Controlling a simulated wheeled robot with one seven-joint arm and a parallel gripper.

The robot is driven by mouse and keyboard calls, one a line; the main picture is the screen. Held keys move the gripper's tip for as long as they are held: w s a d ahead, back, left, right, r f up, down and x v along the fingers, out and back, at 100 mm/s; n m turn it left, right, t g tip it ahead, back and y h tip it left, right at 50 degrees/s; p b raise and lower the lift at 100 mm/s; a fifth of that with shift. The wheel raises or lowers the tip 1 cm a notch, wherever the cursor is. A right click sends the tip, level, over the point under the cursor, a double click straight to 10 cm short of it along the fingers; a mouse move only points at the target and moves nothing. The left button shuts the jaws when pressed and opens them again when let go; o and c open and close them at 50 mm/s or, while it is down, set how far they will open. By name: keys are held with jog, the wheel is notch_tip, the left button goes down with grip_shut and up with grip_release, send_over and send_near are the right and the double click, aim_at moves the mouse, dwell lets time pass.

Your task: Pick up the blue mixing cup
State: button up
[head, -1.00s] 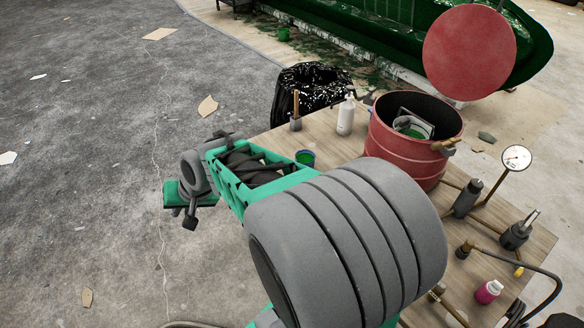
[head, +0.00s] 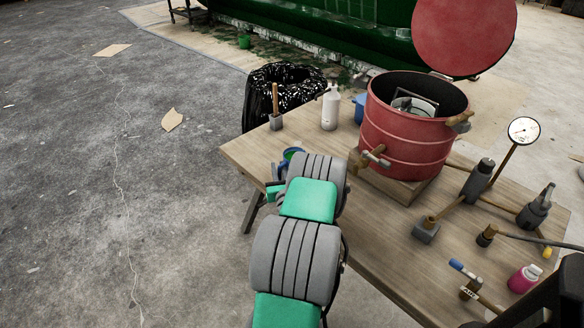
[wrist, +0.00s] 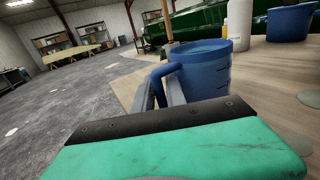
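A blue mixing cup (wrist: 208,72) with a handle and dark measuring marks stands upright on the wooden table in the wrist view. In the head view the cup (head: 292,153) shows near the table's far left edge, partly hidden behind my arm. My gripper (wrist: 161,92) is at the handle in the wrist view. Its two grey fingers are apart, one on each side of the blue handle, and I see no clear grip on it.
A white bottle (head: 330,108), a second blue container (head: 360,108) and a red pot (head: 408,130) with a raised lid stand beyond the cup. A brush in a holder (head: 276,120) is at the far left corner. A black bin (head: 285,82) stands behind the table (head: 245,155).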

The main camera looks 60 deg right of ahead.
jog(key=shift+w+d, duration=0.45)
jog(key=shift+c, duration=0.3)
grip_shut()
dwell(0.8)
